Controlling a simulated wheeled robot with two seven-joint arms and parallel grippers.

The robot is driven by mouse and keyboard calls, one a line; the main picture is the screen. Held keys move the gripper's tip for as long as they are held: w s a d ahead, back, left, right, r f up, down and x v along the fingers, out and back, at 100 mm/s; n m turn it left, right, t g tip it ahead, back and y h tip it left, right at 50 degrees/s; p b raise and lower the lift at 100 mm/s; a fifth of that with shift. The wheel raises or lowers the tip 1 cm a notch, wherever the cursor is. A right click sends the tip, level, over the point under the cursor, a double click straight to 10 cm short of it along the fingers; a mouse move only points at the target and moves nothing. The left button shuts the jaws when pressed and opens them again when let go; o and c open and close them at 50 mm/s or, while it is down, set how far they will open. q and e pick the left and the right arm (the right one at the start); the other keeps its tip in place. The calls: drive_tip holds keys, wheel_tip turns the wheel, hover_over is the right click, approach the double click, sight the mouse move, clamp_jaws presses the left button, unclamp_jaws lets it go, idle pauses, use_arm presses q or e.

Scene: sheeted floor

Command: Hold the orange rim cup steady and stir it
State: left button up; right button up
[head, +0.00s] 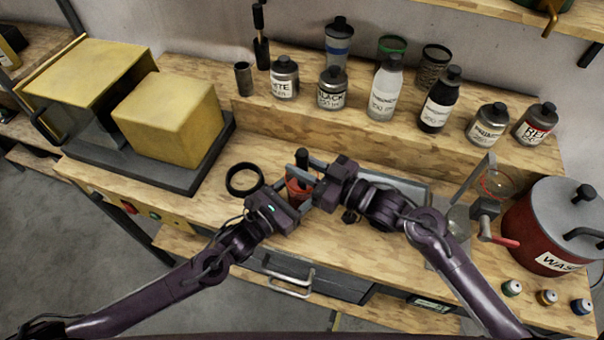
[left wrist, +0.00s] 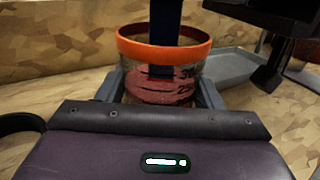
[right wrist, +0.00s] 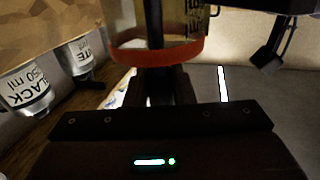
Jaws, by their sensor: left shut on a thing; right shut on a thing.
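The clear cup with an orange rim (left wrist: 135,47) stands upright in the left wrist view, with reddish streaked contents low inside. It also shows small on the bench in the head view (head: 298,190), partly covered by my grippers. My left gripper (head: 290,187) is shut on the cup, a finger on each side. A dark stirring stick (left wrist: 165,22) stands in the cup; its top (head: 301,156) rises above the cup in the head view. My right gripper (head: 309,180) is shut on the stick, above the cup. The stick's lower end is hidden in the contents.
A black ring (head: 244,180) lies left of the cup. A grey tray (head: 405,189) lies behind my right gripper. Several paint bottles (head: 383,90) line the raised shelf. A red waste pot (head: 545,225) stands at the right, a yellow block (head: 168,115) at the left.

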use_arm(q)
drive_tip(key=shift+w, duration=0.1)
use_arm(e)
drive_tip(key=shift+w, duration=0.15)
drive_tip(key=shift+r, duration=5.25)
drive_tip(key=shift+r, duration=2)
use_arm(q)
drive_tip(key=o, duration=1.3)
drive_tip(key=shift+c, duration=0.2)
